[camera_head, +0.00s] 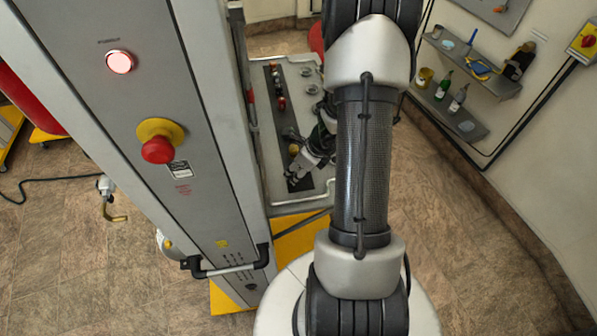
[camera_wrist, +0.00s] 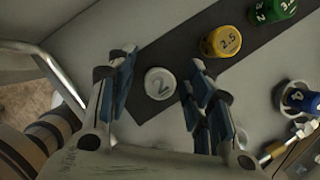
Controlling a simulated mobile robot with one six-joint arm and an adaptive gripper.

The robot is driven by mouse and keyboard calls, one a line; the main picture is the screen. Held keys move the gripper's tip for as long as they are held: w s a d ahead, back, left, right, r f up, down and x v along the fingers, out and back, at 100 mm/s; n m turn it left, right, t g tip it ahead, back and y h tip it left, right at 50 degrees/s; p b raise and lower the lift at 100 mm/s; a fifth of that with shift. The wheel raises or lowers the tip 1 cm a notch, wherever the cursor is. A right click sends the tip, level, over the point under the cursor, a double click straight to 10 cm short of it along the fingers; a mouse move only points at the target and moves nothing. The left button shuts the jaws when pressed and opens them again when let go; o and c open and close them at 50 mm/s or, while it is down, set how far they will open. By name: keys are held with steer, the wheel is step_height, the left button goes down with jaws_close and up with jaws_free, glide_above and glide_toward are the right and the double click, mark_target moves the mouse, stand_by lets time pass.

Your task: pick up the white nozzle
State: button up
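The white nozzle (camera_wrist: 160,84), marked with a 2, stands on a dark strip (camera_wrist: 191,44) on the grey panel, seen from above in the wrist view. My gripper (camera_wrist: 160,64) is open, with one blue-padded finger on each side of it. Gaps show between the nozzle and both fingers. How far the fingertips are above the panel is hard to judge. In the head view my gripper (camera_head: 301,177) is small at the near end of the strip, and I cannot make out the white nozzle there.
A yellow nozzle (camera_wrist: 221,42) marked 2.5 and a green nozzle (camera_wrist: 271,9) stand further along the strip. A blue-topped part (camera_wrist: 300,98) sits to the right. A metal rail (camera_wrist: 52,67) runs at the left. A tall grey cabinet (camera_head: 195,150) stands close left of the panel.

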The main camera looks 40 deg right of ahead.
jaws_close()
stand_by(0.4)
